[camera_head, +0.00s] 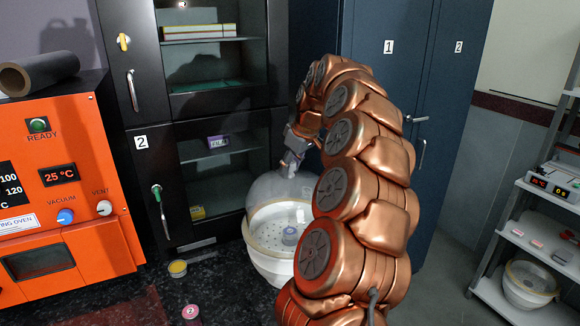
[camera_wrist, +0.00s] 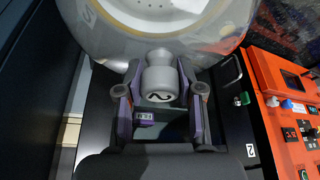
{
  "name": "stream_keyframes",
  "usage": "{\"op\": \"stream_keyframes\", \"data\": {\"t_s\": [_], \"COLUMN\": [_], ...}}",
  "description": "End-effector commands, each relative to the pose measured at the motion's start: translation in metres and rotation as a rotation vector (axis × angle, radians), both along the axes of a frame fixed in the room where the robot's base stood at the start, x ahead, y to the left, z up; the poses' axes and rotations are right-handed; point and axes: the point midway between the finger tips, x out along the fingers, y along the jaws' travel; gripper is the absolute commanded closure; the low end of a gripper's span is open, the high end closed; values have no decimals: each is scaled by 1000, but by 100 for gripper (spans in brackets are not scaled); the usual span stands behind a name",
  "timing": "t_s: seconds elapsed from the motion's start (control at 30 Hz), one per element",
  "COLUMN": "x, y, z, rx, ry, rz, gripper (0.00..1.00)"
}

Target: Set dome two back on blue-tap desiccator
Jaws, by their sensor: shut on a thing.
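My gripper (camera_head: 290,163) is shut on the grey knob of a clear dome (camera_head: 283,192). In the wrist view, the gripper (camera_wrist: 162,92) has a finger on each side of the knob (camera_wrist: 160,78), which bears a dark 2. The dome (camera_wrist: 150,45) fills the top of that view. In the head view, the dome overlaps the white desiccator bowl (camera_head: 268,264) on the dark counter; I cannot tell whether it touches the rim. A perforated plate and a small blue-grey container (camera_head: 290,236) show in the bowl. No blue tap is visible; my arm hides the bowl's right side.
An orange oven (camera_head: 60,180) stands at left. A glass-door cabinet (camera_head: 150,190) stands behind the counter. A yellow tin (camera_head: 178,268) and a pink tin (camera_head: 190,312) lie left of the bowl. Another bowl (camera_head: 530,285) sits on the right-hand shelf rack (camera_head: 492,240).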

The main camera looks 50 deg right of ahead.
Motion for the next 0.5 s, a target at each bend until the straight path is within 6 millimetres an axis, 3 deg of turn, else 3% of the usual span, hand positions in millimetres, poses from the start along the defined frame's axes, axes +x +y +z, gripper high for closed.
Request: {"op": "stream_keyframes", "data": {"t_s": [0.03,0.3,0.5], "x": [0,0,0], "y": [0,0,0], "z": [0,0,0], "rx": [-1,0,0], "ry": [-1,0,0], "rz": [0,0,0], "gripper": [62,34,34]}}
